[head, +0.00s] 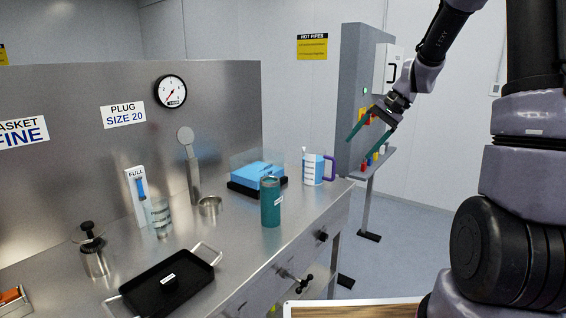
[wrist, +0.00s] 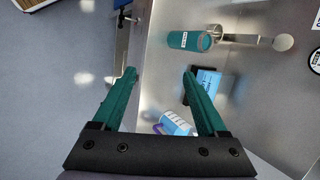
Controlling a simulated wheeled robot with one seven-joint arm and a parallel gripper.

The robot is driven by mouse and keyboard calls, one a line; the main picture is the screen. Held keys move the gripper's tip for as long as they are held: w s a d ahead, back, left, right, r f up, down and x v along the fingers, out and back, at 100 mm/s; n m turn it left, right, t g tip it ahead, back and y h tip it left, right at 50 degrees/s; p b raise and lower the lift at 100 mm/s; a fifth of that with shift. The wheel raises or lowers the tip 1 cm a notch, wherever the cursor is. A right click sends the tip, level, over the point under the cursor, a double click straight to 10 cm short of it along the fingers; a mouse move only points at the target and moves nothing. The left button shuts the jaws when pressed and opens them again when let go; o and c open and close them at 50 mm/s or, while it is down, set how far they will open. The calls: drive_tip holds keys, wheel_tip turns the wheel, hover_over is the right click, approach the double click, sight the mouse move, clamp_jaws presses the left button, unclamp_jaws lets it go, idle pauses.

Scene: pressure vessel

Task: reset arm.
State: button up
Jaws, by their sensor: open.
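My gripper (head: 367,132) is in the upper right of the head view, raised beyond the right end of the steel bench. Its two teal fingers are spread apart with nothing between them. In the wrist view my gripper (wrist: 160,78) is open over the bench's edge, with the floor to the left. My arm bends down to it from the top right of the head view.
The steel bench (head: 245,240) bears a teal tumbler (head: 270,203), a white mug with purple handle (head: 315,169), a blue block (head: 258,170) and a black tray (head: 165,285). A grey cabinet (head: 352,100) and small shelf (head: 372,168) stand behind my gripper.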

drive_tip(key=s+d+r+t+h, duration=0.1)
drive_tip(key=s+r+t+h, duration=0.1)
drive_tip(key=s+r, duration=0.5)
drive_tip(key=s+d+r+n+t+h, duration=0.1)
drive_tip(key=s+r+t, duration=0.3)
drive_tip(key=s, duration=1.1)
wheel_tip(320, 180, up, 3)
drive_tip(key=shift+s+f+h, duration=0.1)
drive_tip(key=shift+s+h, duration=0.1)
drive_tip(key=shift+h, duration=0.6)
